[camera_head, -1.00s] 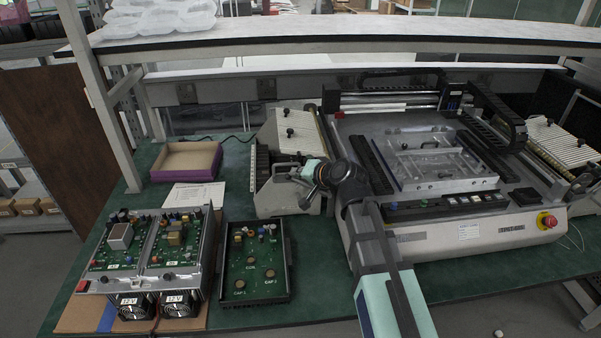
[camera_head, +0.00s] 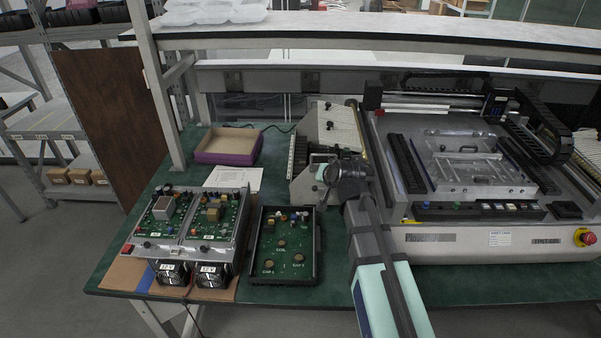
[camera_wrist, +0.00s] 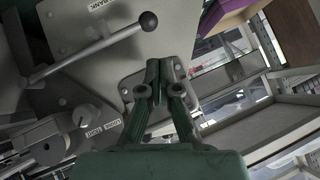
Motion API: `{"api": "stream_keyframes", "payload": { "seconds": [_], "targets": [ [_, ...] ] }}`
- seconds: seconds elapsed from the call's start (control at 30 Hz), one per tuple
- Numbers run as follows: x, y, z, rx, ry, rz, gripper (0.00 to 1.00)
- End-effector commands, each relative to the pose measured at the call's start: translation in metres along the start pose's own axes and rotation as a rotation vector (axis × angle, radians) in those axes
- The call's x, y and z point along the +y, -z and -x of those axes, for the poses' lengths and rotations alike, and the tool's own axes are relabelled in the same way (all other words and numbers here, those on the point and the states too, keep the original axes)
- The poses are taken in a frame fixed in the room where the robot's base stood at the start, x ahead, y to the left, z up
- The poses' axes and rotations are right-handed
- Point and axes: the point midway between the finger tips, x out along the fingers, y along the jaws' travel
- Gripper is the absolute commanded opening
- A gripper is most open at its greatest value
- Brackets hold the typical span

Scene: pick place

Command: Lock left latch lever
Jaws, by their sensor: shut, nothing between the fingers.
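A metal lever with a black ball knob (camera_wrist: 148,21) crosses the upper left of the wrist view, beside a grey side plate (camera_wrist: 185,40). I cannot tell whether it is the left latch lever. My gripper (camera_wrist: 165,68) is shut and empty, its fingertips in front of the plate, below and right of the ball. The ball is clear of the fingers. Contact with the plate cannot be told. In the head view my gripper (camera_head: 322,173) is at the left side unit (camera_head: 305,187) of the machine; my wrist hides part of this unit.
A purple-sided box (camera_head: 228,160), a black tray with a green board (camera_head: 284,275) and a power-supply unit (camera_head: 190,250) stand to the left. The machine (camera_head: 450,240) fills the right. A shelf (camera_head: 380,38) runs above the bench. A round knob (camera_wrist: 80,118) sits near small labels.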

Motion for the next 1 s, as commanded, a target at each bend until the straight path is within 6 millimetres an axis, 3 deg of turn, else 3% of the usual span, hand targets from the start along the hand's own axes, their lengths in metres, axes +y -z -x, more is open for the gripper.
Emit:
{"api": "stream_keyframes", "payload": {
  "seconds": [0.1,0.4,1.0],
  "targets": [
    [0.013,-0.007,-0.009,0.005,-0.009,-0.012,0.00],
    [0.017,-0.021,-0.023,0.007,-0.010,-0.015,0.00],
    [0.017,-0.024,-0.026,0.003,-0.009,-0.017,0.00]
  ]
}}
